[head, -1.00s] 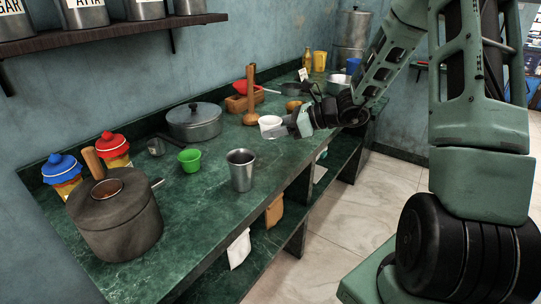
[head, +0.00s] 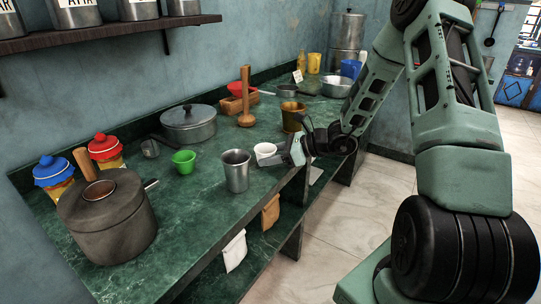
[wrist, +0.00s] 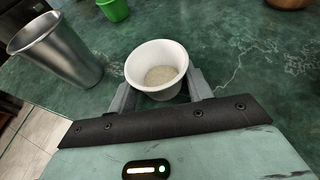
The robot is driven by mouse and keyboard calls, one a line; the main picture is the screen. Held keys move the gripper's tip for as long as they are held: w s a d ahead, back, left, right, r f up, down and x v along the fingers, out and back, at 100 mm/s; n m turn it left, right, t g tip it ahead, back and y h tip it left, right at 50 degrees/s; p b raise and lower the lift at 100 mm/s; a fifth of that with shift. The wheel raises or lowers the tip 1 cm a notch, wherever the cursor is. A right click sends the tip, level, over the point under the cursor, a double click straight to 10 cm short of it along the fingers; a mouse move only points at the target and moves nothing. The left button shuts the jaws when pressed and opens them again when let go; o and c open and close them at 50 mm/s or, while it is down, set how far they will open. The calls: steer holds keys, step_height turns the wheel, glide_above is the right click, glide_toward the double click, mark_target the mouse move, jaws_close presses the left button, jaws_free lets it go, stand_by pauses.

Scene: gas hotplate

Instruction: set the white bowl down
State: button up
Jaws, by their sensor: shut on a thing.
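The white bowl (head: 265,150) is small and upright, held by my gripper (head: 279,155) near the front edge of the green counter (head: 180,232). In the wrist view the white bowl (wrist: 157,68) sits between the two fingers of my gripper (wrist: 160,96), with pale grainy stuff inside it. The fingers are shut on its sides. The bowl is at or just above the counter; I cannot tell if its base touches.
A steel tumbler (head: 236,170) stands left of the bowl, and a green cup (head: 184,161) farther left. A brass pot (head: 293,116) and a wooden masher (head: 246,100) stand behind.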

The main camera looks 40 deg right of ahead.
steer(key=o, duration=1)
steer(key=shift+c, duration=0.2)
steer(key=shift+r+p, duration=0.2)
steer(key=shift+p, duration=0.1)
steer(key=v, duration=1.2)
steer(key=shift+a+f, duration=0.1)
